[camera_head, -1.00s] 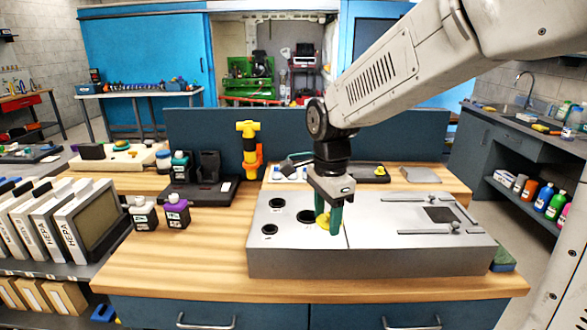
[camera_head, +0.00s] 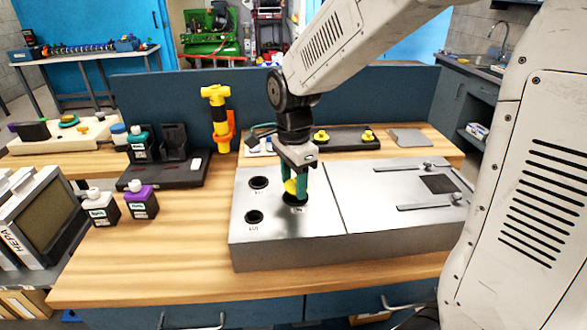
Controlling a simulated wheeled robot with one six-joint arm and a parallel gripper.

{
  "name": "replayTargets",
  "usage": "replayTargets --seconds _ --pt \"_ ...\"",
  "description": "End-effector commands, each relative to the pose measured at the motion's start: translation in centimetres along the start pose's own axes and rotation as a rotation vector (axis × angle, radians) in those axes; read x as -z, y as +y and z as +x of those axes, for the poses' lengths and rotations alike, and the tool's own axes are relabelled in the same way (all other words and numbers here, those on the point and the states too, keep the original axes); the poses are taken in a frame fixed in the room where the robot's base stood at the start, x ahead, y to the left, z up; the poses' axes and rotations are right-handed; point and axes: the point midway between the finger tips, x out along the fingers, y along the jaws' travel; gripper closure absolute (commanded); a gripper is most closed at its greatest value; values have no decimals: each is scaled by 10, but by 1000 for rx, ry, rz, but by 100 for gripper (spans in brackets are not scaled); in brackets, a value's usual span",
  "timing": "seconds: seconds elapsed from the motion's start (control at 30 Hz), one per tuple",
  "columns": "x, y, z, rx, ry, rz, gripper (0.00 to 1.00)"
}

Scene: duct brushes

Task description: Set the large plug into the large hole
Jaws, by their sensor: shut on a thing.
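My gripper (camera_head: 293,196) points down with its green fingers shut on a yellow plug (camera_head: 291,187). The plug is over the dark hole (camera_head: 295,201) right of the other two holes, on the grey metal box. The fingers and plug hide part of this hole. I cannot tell whether the plug's lower end is inside it or just above it. The other two holes, at the back left (camera_head: 259,182) and the front left (camera_head: 254,217), are empty.
The metal box (camera_head: 300,245) stands on a wooden bench (camera_head: 190,265). Behind it is a black tray (camera_head: 343,140) with two yellow-knobbed pieces. Two small bottles (camera_head: 101,207) (camera_head: 141,202) and a black stand (camera_head: 160,178) are on the left. The bench's front left is clear.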

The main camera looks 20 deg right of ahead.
Motion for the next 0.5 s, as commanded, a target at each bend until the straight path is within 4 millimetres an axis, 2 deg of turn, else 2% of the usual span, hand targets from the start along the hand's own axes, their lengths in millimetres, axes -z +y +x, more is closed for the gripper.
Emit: replayTargets --seconds 0.2,0.5 --pt "1 0 13 0 0 1 71" --pt "1 0 16 1 0 1 71"
